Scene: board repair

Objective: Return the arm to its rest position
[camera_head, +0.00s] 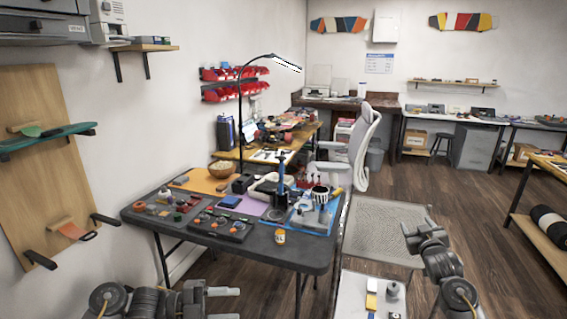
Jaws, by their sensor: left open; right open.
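My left gripper (222,304) is at the bottom of the head view, left of centre, in front of the dark work table (277,252). Its two fingers point right and stand apart, with nothing between them. My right gripper (408,233) is at the right, at the upper end of my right arm, over the floor side of the grey mesh surface (383,229). It is small in view and I see nothing held in it. Neither gripper touches the things on the table.
The table holds trays of small parts, a small jar (280,237) near its front edge, a bowl (221,169) and a black desk lamp (240,120). A grey chair (358,150) stands behind. A white surface (349,290) with small items lies at bottom centre. Wooden floor is open at right.

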